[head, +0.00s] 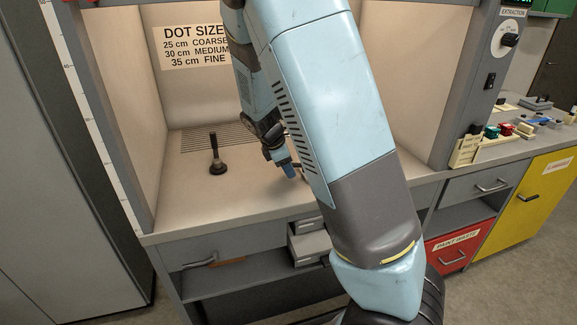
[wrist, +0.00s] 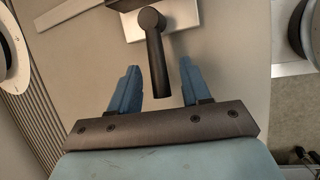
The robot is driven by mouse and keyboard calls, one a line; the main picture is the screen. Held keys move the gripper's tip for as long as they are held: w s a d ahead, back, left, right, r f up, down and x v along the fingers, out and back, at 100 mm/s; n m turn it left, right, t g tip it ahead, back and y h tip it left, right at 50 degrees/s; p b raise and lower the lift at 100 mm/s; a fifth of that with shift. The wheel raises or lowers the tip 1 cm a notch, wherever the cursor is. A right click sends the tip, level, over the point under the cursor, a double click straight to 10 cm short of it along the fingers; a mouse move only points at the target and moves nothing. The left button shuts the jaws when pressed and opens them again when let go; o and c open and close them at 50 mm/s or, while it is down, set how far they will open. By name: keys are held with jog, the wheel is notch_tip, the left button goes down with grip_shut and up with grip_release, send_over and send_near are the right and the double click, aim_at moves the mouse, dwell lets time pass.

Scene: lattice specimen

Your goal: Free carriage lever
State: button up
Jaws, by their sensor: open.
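In the wrist view a dark lever (wrist: 157,65) has a round hub at the top and sits on a pale metal plate (wrist: 182,14). Its free end points toward my gripper. My gripper (wrist: 159,72) has its two blue fingers open, one on each side of the lever, with a visible gap on both sides. Contact and height are hard to judge. In the head view my gripper (head: 288,170) is low over the booth floor, and my arm hides the lever and most of its mount.
A black upright post on a round base (head: 215,164) stands left of my gripper on the booth floor (head: 190,200). A vent grille (head: 205,138) lies behind it. A small drawer (head: 309,246) is open below the counter. Round fittings flank the wrist view, one at right (wrist: 308,32).

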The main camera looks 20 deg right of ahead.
jog(key=shift+f, duration=0.15)
grip_shut()
dwell(0.4)
